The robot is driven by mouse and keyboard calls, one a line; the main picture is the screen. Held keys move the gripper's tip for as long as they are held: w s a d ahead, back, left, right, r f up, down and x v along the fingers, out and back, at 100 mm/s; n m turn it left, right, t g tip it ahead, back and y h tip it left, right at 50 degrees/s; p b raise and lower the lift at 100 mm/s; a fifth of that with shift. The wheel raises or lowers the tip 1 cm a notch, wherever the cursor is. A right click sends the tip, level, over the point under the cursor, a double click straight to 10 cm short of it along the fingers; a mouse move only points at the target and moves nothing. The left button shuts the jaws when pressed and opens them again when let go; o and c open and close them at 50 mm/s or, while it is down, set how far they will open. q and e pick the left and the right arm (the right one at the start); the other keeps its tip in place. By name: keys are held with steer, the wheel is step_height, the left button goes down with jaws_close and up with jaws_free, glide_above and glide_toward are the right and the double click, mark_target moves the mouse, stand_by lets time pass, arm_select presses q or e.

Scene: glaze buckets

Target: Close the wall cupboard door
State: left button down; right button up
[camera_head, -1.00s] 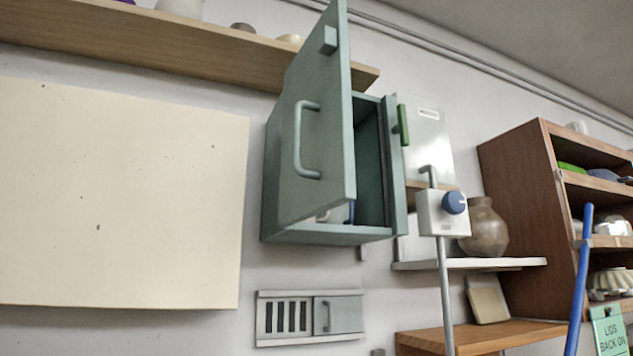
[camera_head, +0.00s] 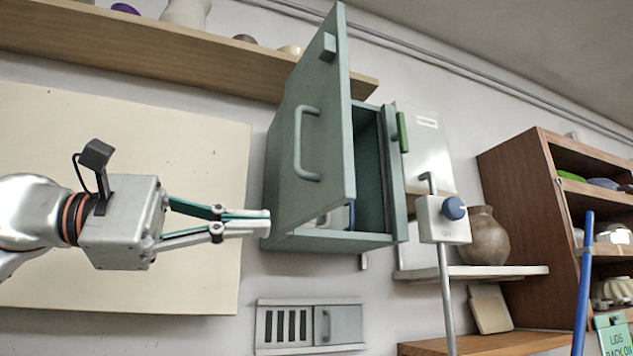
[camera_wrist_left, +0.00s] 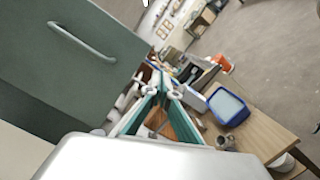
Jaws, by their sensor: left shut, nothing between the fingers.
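The wall cupboard (camera_head: 372,238) is grey-green and hangs on the wall in the head view. Its door (camera_head: 327,130) stands open, swung out to the left, with a bar handle (camera_head: 299,145) on its face. The inside shows to the right of the door. My left gripper (camera_head: 262,222) is shut and empty. It points right and in the picture its tips lie just left of the door's lower part; I cannot tell whether they touch. In the left wrist view the door (camera_wrist_left: 50,60) fills the upper left, with the gripper (camera_wrist_left: 165,92) right of it. My right gripper is not in view.
A long wooden shelf (camera_head: 150,45) runs above. A pale board (camera_head: 120,150) is on the wall behind my left arm. A grey control box (camera_head: 432,222) on a pole stands right of the cupboard, with a brown jar (camera_head: 484,238) behind. A vent panel (camera_head: 310,325) is below.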

arm_select(q)
steer(key=s+a+r+m+t+y, duration=0.25)
steer(key=s+a+r, duration=0.2)
steer(key=r, duration=0.25)
glide_toward(337, 181)
steer(key=shift+t+h, duration=0.25)
steer(key=shift+t, duration=0.2)
steer(key=x, duration=0.6)
steer(key=shift+d+f+p, duration=0.4)
steer(key=shift+d, duration=0.05)
